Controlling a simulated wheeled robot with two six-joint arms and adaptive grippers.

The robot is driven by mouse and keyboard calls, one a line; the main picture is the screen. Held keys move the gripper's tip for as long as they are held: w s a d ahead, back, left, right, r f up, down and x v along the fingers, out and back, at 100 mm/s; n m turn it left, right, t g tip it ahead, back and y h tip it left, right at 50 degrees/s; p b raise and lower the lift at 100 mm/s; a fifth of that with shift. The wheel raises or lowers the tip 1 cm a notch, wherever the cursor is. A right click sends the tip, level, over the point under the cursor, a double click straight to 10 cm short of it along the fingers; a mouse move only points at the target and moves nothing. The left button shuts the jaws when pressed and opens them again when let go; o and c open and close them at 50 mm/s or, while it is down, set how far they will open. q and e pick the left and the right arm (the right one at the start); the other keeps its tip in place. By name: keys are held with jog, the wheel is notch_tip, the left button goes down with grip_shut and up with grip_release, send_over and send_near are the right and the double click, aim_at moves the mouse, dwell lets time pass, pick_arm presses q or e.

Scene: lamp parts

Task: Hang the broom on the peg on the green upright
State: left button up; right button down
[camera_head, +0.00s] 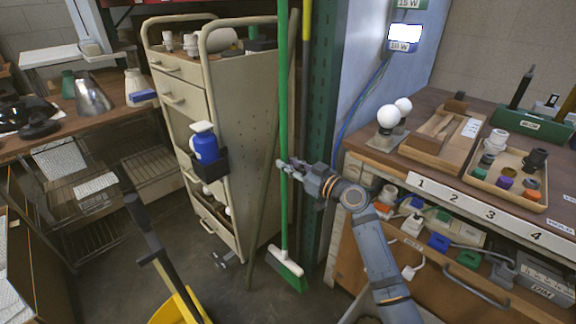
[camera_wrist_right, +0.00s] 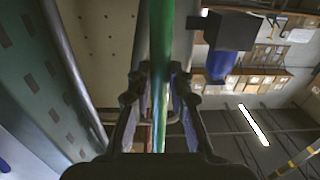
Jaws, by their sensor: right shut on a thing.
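The broom has a long green handle (camera_head: 283,90) standing nearly upright, with a white and green head (camera_head: 287,268) low near the floor. My right gripper (camera_head: 286,166) is shut around the handle about midway down. In the right wrist view the handle (camera_wrist_right: 161,50) runs between the two fingers (camera_wrist_right: 160,100). The dark green slotted upright (camera_head: 323,95) stands just right of the handle; it also shows at the left of the right wrist view (camera_wrist_right: 38,75). I cannot make out the peg. My left gripper is not in view.
A beige cart (camera_head: 238,120) with a blue bottle (camera_head: 205,146) stands left of the broom. A wooden pole (camera_head: 266,205) leans close behind the handle. A workbench with trays (camera_head: 510,175) is at right.

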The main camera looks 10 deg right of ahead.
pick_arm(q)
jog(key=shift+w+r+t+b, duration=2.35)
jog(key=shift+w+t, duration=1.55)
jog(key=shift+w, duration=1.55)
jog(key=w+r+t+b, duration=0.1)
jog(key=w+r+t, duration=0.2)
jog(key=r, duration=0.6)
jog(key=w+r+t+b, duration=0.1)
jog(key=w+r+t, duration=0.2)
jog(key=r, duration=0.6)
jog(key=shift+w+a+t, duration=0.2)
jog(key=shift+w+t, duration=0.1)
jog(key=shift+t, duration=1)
pick_arm(e)
jog(key=shift+w+d+f, duration=0.25)
jog(key=shift+w+d, duration=0.65)
jog(key=shift+d, duration=0.45)
jog(key=shift+w+d+f, duration=0.2)
jog(key=shift+w+d, duration=0.65)
jog(key=shift+d, duration=0.45)
jog(key=shift+w+d+f, duration=0.25)
jog(key=shift+w+d, duration=0.65)
jog(key=shift+d, duration=0.45)
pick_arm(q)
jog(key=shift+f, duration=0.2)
